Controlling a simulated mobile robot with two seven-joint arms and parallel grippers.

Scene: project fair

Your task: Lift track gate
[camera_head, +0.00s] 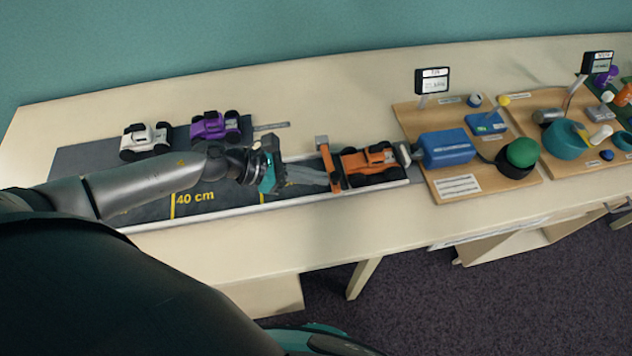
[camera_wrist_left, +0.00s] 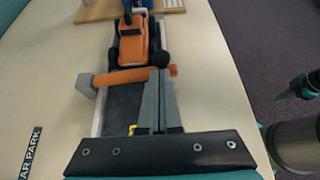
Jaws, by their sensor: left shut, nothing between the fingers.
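The track gate is an orange bar (camera_head: 334,170) with a grey post (camera_head: 322,145) at its far end, across the track beside an orange car (camera_head: 370,162). In the left wrist view the bar (camera_wrist_left: 125,77) lies across the lane in front of the car (camera_wrist_left: 132,42). My left gripper (camera_head: 322,180) is shut and empty, with its fingers pointing along the track. Its fingertips (camera_wrist_left: 158,78) are at the bar, overlapping its right part in the wrist view; I cannot tell whether they touch.
A white car (camera_head: 146,141) and a purple car (camera_head: 215,127) stand behind my left arm. The grey track (camera_head: 215,200) carries yellow distance marks. Right of the orange car is a wooden board (camera_head: 470,180) with a blue block (camera_head: 446,148) and green dome (camera_head: 522,152). The front table strip is clear.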

